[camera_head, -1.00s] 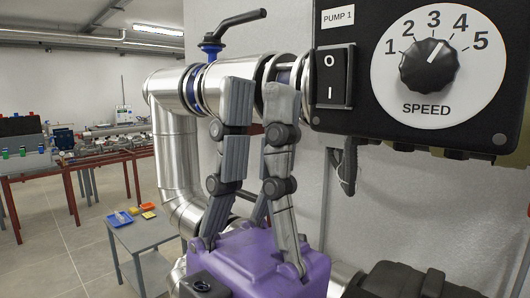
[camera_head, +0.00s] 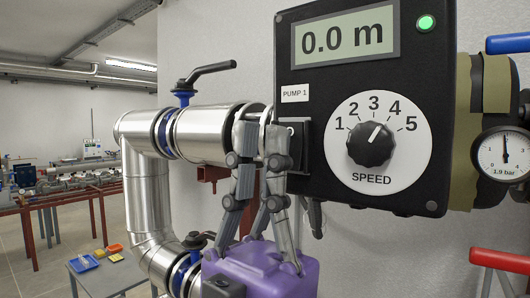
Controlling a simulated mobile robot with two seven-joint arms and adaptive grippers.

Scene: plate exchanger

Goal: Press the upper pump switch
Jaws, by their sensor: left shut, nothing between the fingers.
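The pump 1 control box (camera_head: 300,97) is a black panel at the upper right of the head view. Its black rocker switch (camera_head: 299,145) sits at the panel's left edge, below the "PUMP 1" label. My right gripper is not in view.
A speed dial (camera_head: 371,145) sits right of the switch, below a display (camera_head: 345,38) reading 0.0 m and a lit green lamp (camera_head: 426,22). A steel pipe (camera_head: 203,134) with a black-handled valve (camera_head: 209,73) runs at left. A pressure gauge (camera_head: 504,155) stands at right.

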